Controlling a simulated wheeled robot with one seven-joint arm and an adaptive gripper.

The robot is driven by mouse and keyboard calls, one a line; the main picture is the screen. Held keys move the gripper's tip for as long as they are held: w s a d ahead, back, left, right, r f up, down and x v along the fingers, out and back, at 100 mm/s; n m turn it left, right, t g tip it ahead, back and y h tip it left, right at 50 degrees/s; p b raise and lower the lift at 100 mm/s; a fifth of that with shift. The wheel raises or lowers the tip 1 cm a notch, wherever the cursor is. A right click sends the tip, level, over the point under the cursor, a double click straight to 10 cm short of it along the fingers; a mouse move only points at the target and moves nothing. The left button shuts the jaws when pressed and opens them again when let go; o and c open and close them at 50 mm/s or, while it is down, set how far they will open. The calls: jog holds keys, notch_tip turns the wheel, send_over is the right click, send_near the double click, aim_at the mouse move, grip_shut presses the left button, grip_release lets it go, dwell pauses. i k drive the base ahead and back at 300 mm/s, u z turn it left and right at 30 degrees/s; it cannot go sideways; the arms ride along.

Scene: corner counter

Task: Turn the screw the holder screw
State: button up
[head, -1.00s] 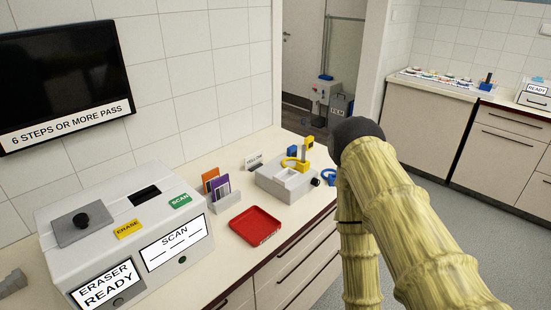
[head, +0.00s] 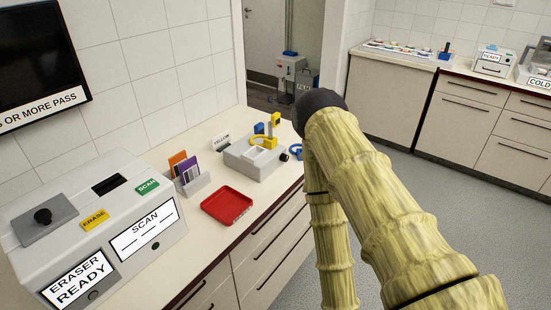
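A pale grey block (head: 247,162) on the counter looks like the holder. A yellow clamp-like part (head: 264,141) with an upright post stands at its back, next to a small blue piece (head: 259,128). A small black knob (head: 284,157) sticks out of the block's right side; I cannot tell whether it is the screw. My gripper is not visible.
A red tray (head: 228,217) and a card rack (head: 195,187) with orange and purple cards stand left of the block. A white eraser and scan machine (head: 150,214) fills the left counter. A second counter (head: 410,62) stands at the back right. Grey floor (head: 400,165) is clear between.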

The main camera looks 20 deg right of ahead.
aim_at(284, 157)
jog(key=z, duration=1.1)
jog(key=i, duration=0.35)
jog(key=u, duration=1.1)
